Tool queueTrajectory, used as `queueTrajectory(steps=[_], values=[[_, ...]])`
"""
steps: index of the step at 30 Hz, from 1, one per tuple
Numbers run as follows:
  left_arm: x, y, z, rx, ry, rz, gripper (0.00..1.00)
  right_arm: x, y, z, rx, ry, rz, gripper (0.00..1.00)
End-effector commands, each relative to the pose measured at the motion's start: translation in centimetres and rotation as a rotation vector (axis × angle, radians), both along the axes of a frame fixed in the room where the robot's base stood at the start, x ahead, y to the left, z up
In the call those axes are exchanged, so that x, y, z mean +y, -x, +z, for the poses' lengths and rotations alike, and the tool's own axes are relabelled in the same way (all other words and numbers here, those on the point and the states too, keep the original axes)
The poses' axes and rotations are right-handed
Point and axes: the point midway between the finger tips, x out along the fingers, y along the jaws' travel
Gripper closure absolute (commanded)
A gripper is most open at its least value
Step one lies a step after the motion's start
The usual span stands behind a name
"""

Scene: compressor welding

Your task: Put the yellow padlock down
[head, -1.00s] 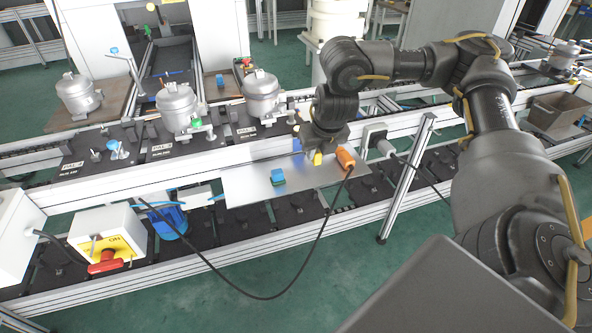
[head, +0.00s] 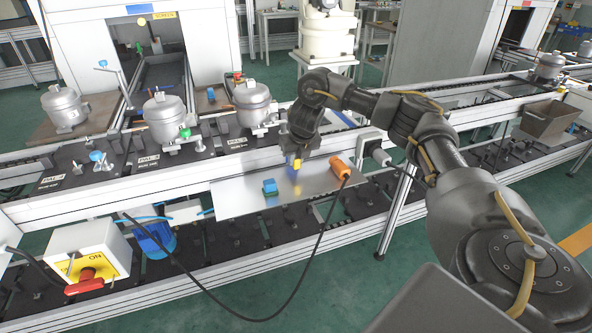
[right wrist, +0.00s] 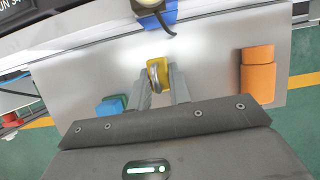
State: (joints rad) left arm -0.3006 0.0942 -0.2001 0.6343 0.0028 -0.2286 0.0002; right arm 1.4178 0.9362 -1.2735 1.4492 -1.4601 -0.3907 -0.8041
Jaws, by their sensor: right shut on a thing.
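My right gripper (head: 293,160) is over the metal plate, pointing down. It is shut on the yellow padlock (head: 296,167). In the right wrist view, the yellow padlock (right wrist: 157,70) sits between the tips of the two grey fingers (right wrist: 160,84), with its metal shackle towards the wrist. The metal plate (head: 232,197) lies below it; I cannot tell whether the padlock touches the plate. My left gripper is in neither current view.
A switch box (head: 92,252) with a red knob stands at the lower left. Bare plate lies between these things.

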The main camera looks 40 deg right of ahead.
Motion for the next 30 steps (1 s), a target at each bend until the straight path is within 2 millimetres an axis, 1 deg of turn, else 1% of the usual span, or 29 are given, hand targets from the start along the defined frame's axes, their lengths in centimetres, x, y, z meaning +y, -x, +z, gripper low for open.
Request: queueTrajectory(steps=[1,5,7,10,13,22,23,24,27,30], values=[[0.4,0.0,0.0,0.000,-0.005,-0.002,1.00,0.0,0.0,0.1,-0.001,-0.001,0.000,1.00],[0.9,0.1,-0.3,0.001,-0.012,-0.002,1.00,0.0,-0.2,-0.5,0.001,-0.002,-0.001,1.00],[1.0,0.1,-0.5,0.002,-0.013,-0.002,1.00,-0.2,-0.5,-1.2,0.004,-0.002,-0.001,1.00],[0.9,0.1,-0.3,0.002,-0.012,-0.002,1.00,-0.2,-0.4,-2.6,0.005,-0.001,0.000,1.00],[0.7,0.1,0.1,0.001,-0.009,-0.001,1.00,-0.2,-0.4,-3.5,0.003,-0.001,0.000,1.00],[-0.1,0.2,-0.1,0.002,0.001,0.001,1.00,-0.2,-0.4,-3.8,0.001,0.000,0.000,1.00],[-0.1,0.2,-0.1,0.002,0.001,0.001,1.00,-0.2,-0.4,-3.8,0.001,0.000,0.000,0.78],[-0.1,0.2,-0.1,0.003,0.000,0.001,1.00,-0.2,-0.4,-3.8,0.001,0.000,0.000,0.73],[-0.1,0.2,-0.1,0.003,0.000,0.001,1.00,-0.2,-0.4,-3.8,0.001,0.000,0.000,0.60],[-0.1,0.2,-0.1,0.003,0.000,0.001,1.00,-0.2,-0.4,-3.8,0.001,0.000,0.000,0.59]])
